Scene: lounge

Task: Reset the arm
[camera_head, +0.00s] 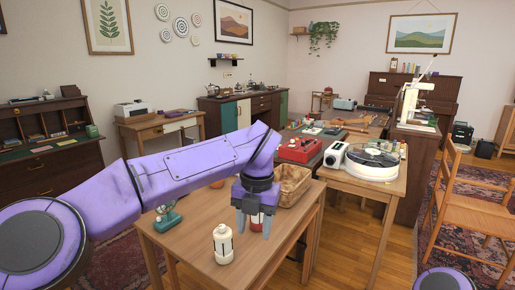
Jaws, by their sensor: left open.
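My left arm comes in from the left in purple and reaches across a wooden table (189,248). My left gripper (253,226) points down over the table, its fingers apart. A small red and white object (256,218) shows between and behind the fingers; I cannot tell whether they touch it. A white bottle with a dark band (222,244) stands upright on the table, left of the gripper. My right gripper is not in view; a purple part of my body shows at the bottom right.
A wicker basket (293,184) stands on the table behind the gripper. A small green device (167,219) sits at the table's left side. A turntable (372,161) and a red case (299,150) stand further back. A wooden chair (470,212) is at the right.

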